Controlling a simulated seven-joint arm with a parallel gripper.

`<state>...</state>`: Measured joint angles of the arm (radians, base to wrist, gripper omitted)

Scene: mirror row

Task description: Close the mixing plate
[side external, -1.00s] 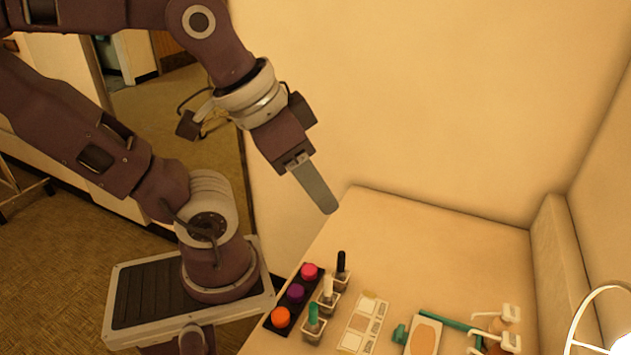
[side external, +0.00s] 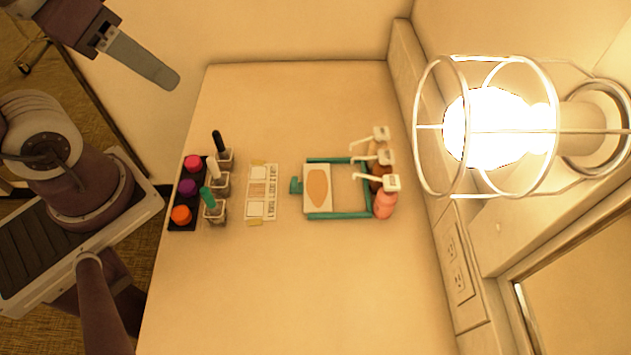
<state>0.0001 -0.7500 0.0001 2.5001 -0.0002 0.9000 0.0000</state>
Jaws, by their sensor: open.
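The mixing plate is a pale slab with a tan oval (side external: 318,187) in a teal frame (side external: 338,215) on the table. The slab sits in the left part of the frame, with a teal handle (side external: 296,186) jutting out on its left. The right part of the frame is empty and bare tabletop shows through it. My gripper (side external: 166,79) is at the upper left, open and empty, well away from the plate. It is seen edge-on, so only one flat finger shows clearly.
Pump bottles (side external: 384,203) stand at the frame's right edge. Left of the plate are a printed card (side external: 261,193), brush-topped jars (side external: 215,212) and a black tray of coloured pots (side external: 187,226). A caged lamp (side external: 490,130) glows at right. The table's front is clear.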

